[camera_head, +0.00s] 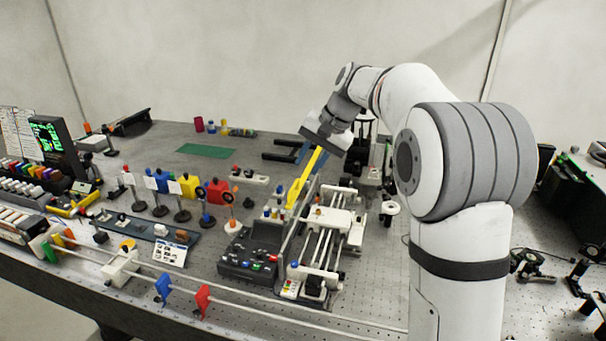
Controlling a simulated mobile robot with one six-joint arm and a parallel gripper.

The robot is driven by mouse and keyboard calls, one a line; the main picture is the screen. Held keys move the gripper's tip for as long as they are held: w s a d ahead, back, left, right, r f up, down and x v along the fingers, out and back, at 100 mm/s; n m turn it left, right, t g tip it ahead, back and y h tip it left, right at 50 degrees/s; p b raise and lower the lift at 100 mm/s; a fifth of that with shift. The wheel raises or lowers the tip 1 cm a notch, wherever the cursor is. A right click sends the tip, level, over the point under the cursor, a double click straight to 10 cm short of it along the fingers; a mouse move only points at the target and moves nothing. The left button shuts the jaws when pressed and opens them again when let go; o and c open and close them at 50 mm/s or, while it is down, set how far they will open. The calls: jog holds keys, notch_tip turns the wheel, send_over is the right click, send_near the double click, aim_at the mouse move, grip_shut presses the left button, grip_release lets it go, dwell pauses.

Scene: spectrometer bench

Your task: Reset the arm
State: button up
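My white and grey arm rises at the right of the head view and reaches over the bench toward its middle. My gripper (324,141) is at the arm's end, above the back part of the bench. I see it from behind, and its fingertips cannot be made out clearly. Near it are a blue part (308,154) and two dark parallel bars (278,142); I cannot tell what they belong to. A long yellow bar (303,184) slants down just below the gripper. I cannot tell whether the gripper touches it.
A white railed device (328,232) and a dark control box (249,255) stand in front. Several upright holders with discs and coloured blocks (189,186) stand left. Rods run along the front edge.

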jog(key=shift+d+r, duration=0.2)
jog(key=shift+r, duration=0.1)
jog(key=shift+s, duration=0.1)
jog(key=s+d+f+n+h, duration=0.1)
jog(key=s+d+f, duration=0.2)
jog(key=s, duration=0.8)
jog(key=s+d+f+n+t+h+b, duration=0.1)
jog(key=s+d+f+h, duration=0.1)
jog(key=s, duration=0.8)
jog(key=s+d+f+n+h+b, duration=0.1)
jog(key=s+d+f, duration=0.4)
jog(key=s, duration=0.6)
jog(key=shift+s+f+n+t+h, duration=0.3)
jog(key=shift+s+f+t+h, duration=0.1)
jog(key=shift+f+h, duration=0.2)
